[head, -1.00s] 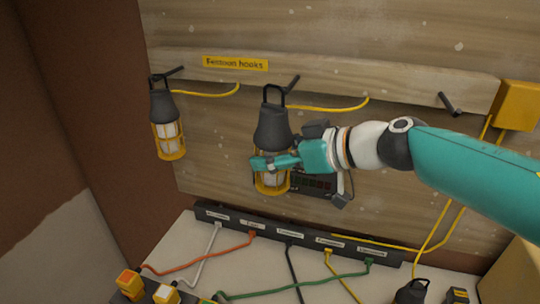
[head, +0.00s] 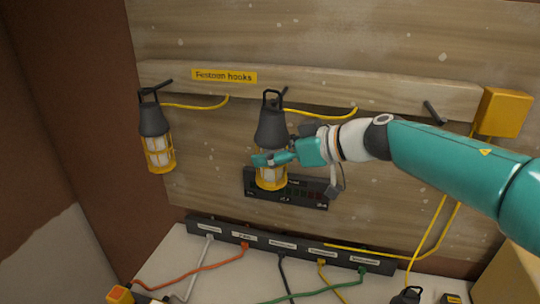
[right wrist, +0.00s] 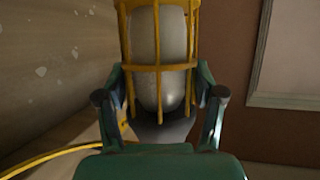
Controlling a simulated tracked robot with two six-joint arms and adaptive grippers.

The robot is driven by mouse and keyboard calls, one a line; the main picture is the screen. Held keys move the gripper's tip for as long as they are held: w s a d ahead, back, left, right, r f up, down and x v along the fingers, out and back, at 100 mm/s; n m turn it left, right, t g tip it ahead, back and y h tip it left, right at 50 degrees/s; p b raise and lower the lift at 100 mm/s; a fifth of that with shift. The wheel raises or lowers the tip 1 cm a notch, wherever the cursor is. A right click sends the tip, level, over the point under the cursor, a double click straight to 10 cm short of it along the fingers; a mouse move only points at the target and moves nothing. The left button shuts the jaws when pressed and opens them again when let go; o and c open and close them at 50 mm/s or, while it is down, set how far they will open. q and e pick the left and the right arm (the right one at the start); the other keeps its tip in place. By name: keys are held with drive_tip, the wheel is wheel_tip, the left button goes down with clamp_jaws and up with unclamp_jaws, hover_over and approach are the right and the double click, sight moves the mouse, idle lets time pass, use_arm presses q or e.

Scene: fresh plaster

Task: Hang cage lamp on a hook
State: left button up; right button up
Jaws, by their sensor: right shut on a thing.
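A dark-capped lamp with a yellow cage (head: 271,128) hangs upright in my right gripper (head: 273,161), in front of the wooden rail. The fingers are shut around its cage, which also shows between them in the right wrist view (right wrist: 160,55). Its top loop is level with the middle hook (head: 284,92) and overlaps it in the head view; I cannot tell whether the loop is around the hook. A similar lamp (head: 155,130) hangs at the left hook (head: 160,86). The right hook (head: 434,113) is bare. My left gripper is out of view.
The rail (head: 380,97) bears a yellow label, "Festoon hooks" (head: 224,76). Yellow cable runs along it to a yellow box (head: 504,112). A dark panel (head: 312,195) is behind the held lamp. Below are a socket strip (head: 300,248), several coloured cables and another dark lamp top (head: 407,296).

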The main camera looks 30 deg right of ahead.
drive_tip(key=shift+w+d, duration=0.55)
drive_tip(key=shift+d, duration=0.1)
drive_tip(key=shift+w+d+f, duration=0.35)
drive_tip(key=shift+d+f, duration=0.1)
drive_tip(key=shift+f, duration=0.3)
drive_tip(key=o, duration=1.5)
drive_tip(key=shift+f, duration=0.1)
drive_tip(key=v, duration=0.7)
drive_tip(key=shift+s+d, duration=0.1)
drive_tip(key=shift+s, duration=0.1)
